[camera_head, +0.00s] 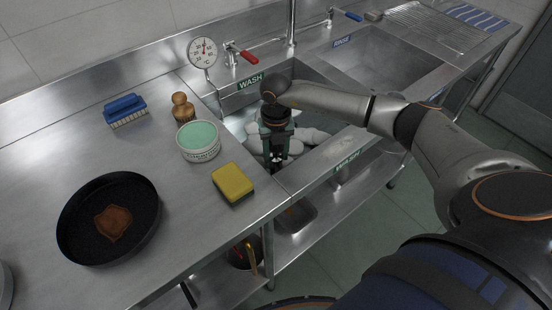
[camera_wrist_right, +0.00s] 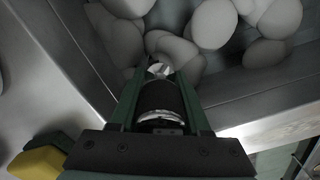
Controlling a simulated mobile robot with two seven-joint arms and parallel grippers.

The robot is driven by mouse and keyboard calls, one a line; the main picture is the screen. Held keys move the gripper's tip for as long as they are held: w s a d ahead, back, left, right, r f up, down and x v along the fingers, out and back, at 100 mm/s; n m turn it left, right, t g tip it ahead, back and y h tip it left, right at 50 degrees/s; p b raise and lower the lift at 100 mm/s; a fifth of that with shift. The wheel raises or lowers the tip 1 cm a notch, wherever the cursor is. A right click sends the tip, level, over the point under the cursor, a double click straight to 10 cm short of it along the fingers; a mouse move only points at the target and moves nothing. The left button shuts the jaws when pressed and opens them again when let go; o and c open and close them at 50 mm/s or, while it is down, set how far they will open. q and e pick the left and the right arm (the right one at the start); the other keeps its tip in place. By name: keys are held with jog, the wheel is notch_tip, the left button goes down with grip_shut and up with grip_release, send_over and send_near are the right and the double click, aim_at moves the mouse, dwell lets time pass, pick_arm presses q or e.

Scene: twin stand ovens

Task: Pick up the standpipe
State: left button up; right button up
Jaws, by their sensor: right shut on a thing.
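My right gripper (camera_head: 275,150) is over the wash basin (camera_head: 232,104) at its near side, pointing down. In the right wrist view its two green fingers (camera_wrist_right: 157,74) are closed on the standpipe (camera_wrist_right: 161,98), a dark cylinder with a shiny metal ring and a bright metal end. The standpipe's far end lies close to white rounded shapes in the basin. In the head view the gripper mostly hides the standpipe. I cannot tell whether its end touches anything below. My left gripper is not in view.
White rounded shapes (camera_wrist_right: 214,22) fill part of the basin. On the counter left of it are a yellow sponge (camera_head: 233,183), a green-topped tub (camera_head: 199,141), a wooden-handled brush (camera_head: 182,107), a blue brush (camera_head: 125,110) and a black pan (camera_head: 75,222). A dial thermometer (camera_head: 202,52) stands behind.

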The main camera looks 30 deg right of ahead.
grip_shut()
dwell(0.7)
